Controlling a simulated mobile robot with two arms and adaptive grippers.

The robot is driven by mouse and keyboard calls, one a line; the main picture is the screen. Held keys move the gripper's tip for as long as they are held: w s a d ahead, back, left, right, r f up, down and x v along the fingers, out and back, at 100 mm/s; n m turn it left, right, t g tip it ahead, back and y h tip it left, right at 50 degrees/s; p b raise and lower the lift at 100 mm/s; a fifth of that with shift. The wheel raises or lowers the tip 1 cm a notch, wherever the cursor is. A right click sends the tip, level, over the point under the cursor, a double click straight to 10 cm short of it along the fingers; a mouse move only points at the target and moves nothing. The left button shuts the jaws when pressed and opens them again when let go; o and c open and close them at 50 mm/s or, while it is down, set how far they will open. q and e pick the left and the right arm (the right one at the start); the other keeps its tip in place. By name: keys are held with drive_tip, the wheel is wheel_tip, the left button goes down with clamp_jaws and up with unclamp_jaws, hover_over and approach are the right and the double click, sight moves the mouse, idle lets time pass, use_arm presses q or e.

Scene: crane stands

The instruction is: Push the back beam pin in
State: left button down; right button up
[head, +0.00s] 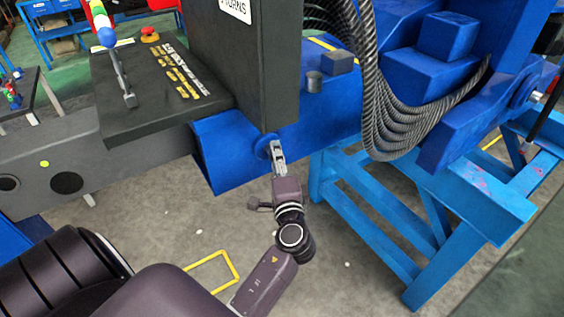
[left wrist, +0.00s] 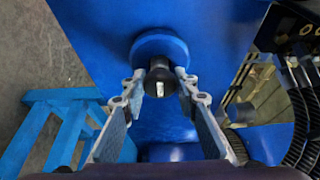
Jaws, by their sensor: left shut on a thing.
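The beam pin shows in the left wrist view as a black round knob (left wrist: 158,76) with a small pale mark at its end. It sticks out of a round blue collar (left wrist: 160,47) on the blue beam (left wrist: 95,25). My left gripper (left wrist: 160,82) has one finger on each side of the knob and is shut on it. In the head view my left gripper (head: 275,146) is at the blue collar on the side of the blue beam (head: 220,150), below the dark grey box. There the pin is hidden by the fingers. How deep the pin sits cannot be told.
A dark grey box (head: 240,60) stands right above my gripper. Black corrugated hoses (head: 385,120) hang to the right. A light-blue stand (head: 370,205) is right of my arm. A control panel (head: 165,85) with a lever is at left. Open floor lies below.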

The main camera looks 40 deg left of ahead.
use_arm(q)
drive_tip(key=shift+a+r, duration=0.1)
drive_tip(key=shift+r, duration=0.1)
drive_tip(key=c, duration=1.8)
unclamp_jaws()
drive_tip(key=shift+a, duration=0.1)
drive_tip(key=shift+o, duration=1.4)
drive_tip(key=shift+w+a+f, duration=0.15)
drive_tip(key=shift+f, duration=0.05)
drive_tip(key=v, duration=1.2)
